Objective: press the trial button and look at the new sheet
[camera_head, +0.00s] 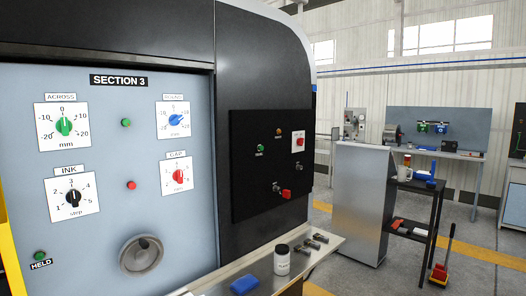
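A grey panel headed SECTION 3 (118,81) fills the left of the view. It has a green ACROSS knob (64,126), a blue knob (176,119), a black INK knob (73,198) and a red GAP knob (180,177). To its right, a black control panel (255,200) carries a green button (260,148), an orange one (279,131), a red one on a white plate (299,141) and a red knob (286,194). The small labels are too blurred to tell which is the trial button. No sheet is recognisable. Neither gripper is in view.
A narrow shelf (318,257) below the panels holds a white jar (282,260), a blue item (244,284) and small metal pieces (315,241). A grey cabinet (359,205) and a black cart (433,202) stand at right. Open floor (392,274) lies in front of them.

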